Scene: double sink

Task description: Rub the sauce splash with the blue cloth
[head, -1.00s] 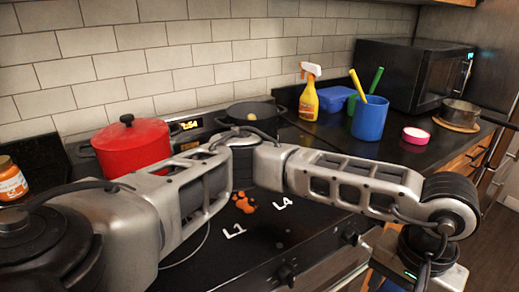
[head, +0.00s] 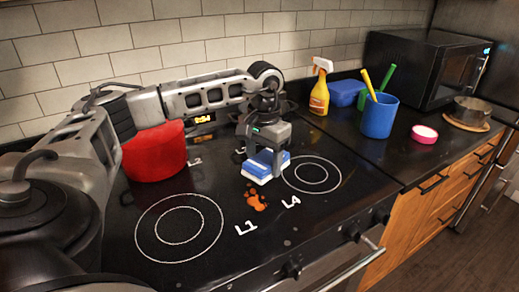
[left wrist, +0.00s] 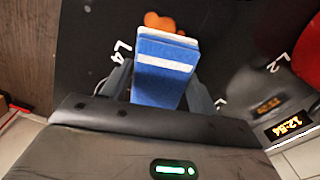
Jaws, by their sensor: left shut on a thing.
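The blue cloth (head: 261,170), a folded block with a white band and pale layer, is held in my left gripper (head: 267,160), which is shut on it and points down over the black stovetop. The cloth also shows between the fingers in the left wrist view (left wrist: 160,85). The orange sauce splash (head: 255,200) lies on the stovetop near the L1 and L4 labels, just in front of the cloth in the head view. Part of it shows beyond the cloth's end in the left wrist view (left wrist: 160,21). I cannot tell whether the cloth touches the stovetop. My right gripper is not in view.
A red pot (head: 154,155) stands at the back left, partly behind my arm. On the right counter are a spray bottle (head: 320,92), a blue cup (head: 379,116) with utensils, a pink-rimmed dish (head: 424,133) and a microwave (head: 420,68). The front-left burner is clear.

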